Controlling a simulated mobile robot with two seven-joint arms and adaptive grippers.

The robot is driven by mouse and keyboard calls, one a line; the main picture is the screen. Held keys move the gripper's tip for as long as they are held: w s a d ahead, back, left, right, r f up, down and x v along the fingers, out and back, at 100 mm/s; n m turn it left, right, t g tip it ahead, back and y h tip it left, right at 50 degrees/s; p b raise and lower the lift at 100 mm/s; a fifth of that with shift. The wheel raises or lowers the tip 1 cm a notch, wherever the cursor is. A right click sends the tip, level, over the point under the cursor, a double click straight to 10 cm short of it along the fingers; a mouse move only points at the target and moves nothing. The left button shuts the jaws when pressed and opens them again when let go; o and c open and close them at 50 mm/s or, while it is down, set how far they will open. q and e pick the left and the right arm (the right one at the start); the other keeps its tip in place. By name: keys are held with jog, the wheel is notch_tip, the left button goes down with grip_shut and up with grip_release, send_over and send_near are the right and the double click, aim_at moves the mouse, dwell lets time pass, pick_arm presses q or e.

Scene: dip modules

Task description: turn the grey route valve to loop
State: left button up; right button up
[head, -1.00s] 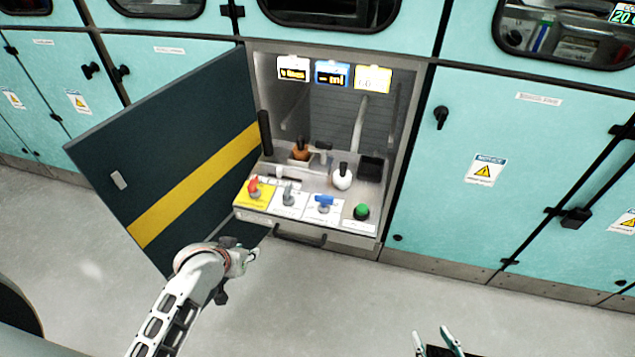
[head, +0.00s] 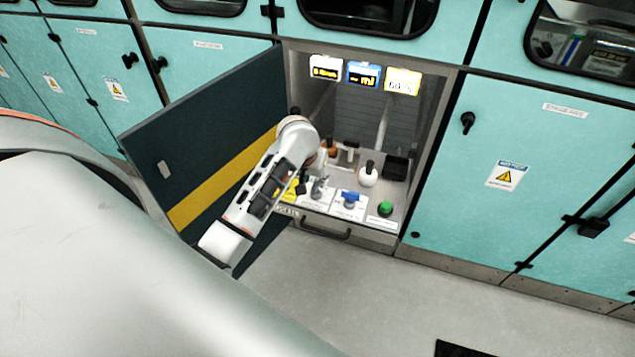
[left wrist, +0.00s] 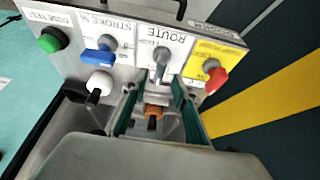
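The grey route valve (head: 319,188) stands on its white panel on the pulled-out drawer, between the red valve and the blue valve. In the left wrist view the grey valve (left wrist: 161,60) appears upside down, beside the word ROUTE, with its lever roughly upright in the picture. My left gripper (left wrist: 155,92) is open, with its two green-lined fingers apart and nothing held between them. The valve lies just beyond the fingertips, apart from them. In the head view my arm partly hides the gripper and the yellow panel. My right gripper is out of view.
The blue valve (left wrist: 99,54), red valve (left wrist: 215,77) and green button (left wrist: 52,39) share the panel row. A white knob (head: 368,174), an orange-brown handle (left wrist: 153,114) and a black box (head: 396,168) stand behind. The open dark door (head: 208,130) flanks the left.

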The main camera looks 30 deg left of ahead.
aim_at(316, 184)
pick_arm(q)
jog(key=shift+x, duration=1.75)
grip_shut()
